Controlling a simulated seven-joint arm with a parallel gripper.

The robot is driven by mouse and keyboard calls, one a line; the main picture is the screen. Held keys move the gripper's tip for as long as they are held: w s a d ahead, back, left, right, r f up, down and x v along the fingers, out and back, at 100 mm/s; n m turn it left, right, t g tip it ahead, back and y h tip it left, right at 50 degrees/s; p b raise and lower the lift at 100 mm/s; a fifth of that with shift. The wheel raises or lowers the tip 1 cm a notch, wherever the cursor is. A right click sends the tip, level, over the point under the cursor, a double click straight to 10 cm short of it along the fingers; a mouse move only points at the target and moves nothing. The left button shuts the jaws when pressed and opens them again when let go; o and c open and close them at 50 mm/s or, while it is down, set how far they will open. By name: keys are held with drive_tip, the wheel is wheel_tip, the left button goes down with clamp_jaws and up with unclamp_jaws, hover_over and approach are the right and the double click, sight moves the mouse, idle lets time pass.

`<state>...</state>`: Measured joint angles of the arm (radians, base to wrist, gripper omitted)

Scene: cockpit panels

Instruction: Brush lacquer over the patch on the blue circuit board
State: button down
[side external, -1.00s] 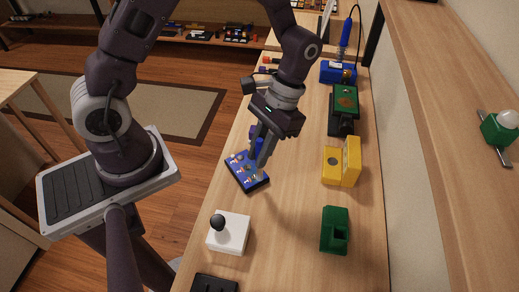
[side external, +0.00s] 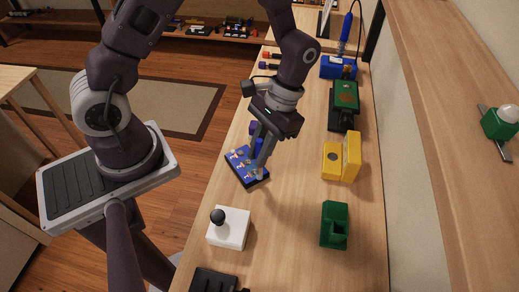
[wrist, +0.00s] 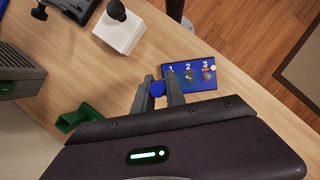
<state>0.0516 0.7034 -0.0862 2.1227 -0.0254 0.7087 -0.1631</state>
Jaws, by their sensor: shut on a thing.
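A dark blue panel (side external: 243,165) lies flat on the bench below my gripper. In the wrist view this panel (wrist: 205,79) carries the numerals 1, 2, 3 with small round metallic parts and a red mark under 3. My gripper (side external: 261,160) points down over its right part; I cannot tell whether it touches. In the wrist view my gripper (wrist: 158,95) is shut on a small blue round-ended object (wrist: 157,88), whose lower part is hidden. I cannot make out brush bristles. A green circuit board with a brown patch (side external: 345,95) sits on a black holder farther back.
A white box with a black knob (side external: 229,229) stands nearer the camera. A green block (side external: 334,225), a yellow block (side external: 342,158) and a blue soldering station (side external: 338,67) line the right side. Bare wood lies between the panel and these.

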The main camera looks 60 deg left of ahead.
sight(259, 141)
drive_tip(key=shift+a, duration=3.75)
drive_tip(key=shift+d, duration=3.85)
drive_tip(key=shift+r, duration=3.05)
drive_tip(key=shift+r, duration=1.5)
